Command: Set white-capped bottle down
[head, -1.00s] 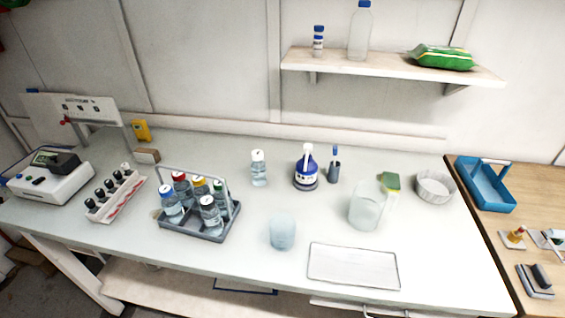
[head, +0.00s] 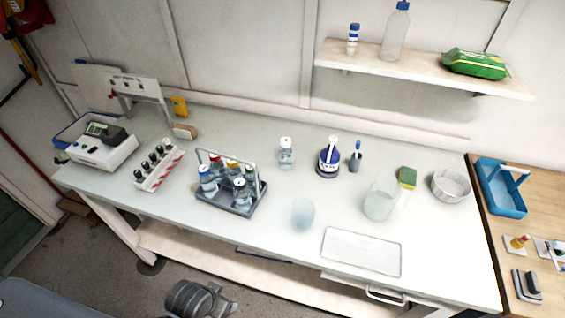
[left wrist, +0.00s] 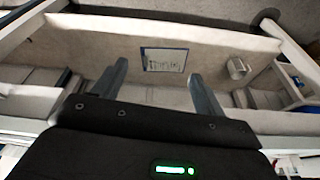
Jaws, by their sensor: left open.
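A clear bottle with a white cap (head: 286,152) stands upright and alone on the bench, left of the blue-labelled wash bottle (head: 328,158). No gripper touches it. The grey bottle rack (head: 238,211) holds several bottles with coloured caps, and one of them is also white-capped (head: 241,192). My left gripper (left wrist: 160,84) shows in the left wrist view with its two fingers wide apart and nothing between them. Beyond it are pale panels and a blue-framed sheet, away from the bottles. My right gripper is not in view.
A beaker (head: 379,203), a frosted cup (head: 303,214), a white tray (head: 361,251) and a ribbed dish (head: 451,186) stand on the bench right of the rack. A tube rack (head: 158,168) and an instrument (head: 102,147) are at the left. Bench surface around the lone bottle is clear.

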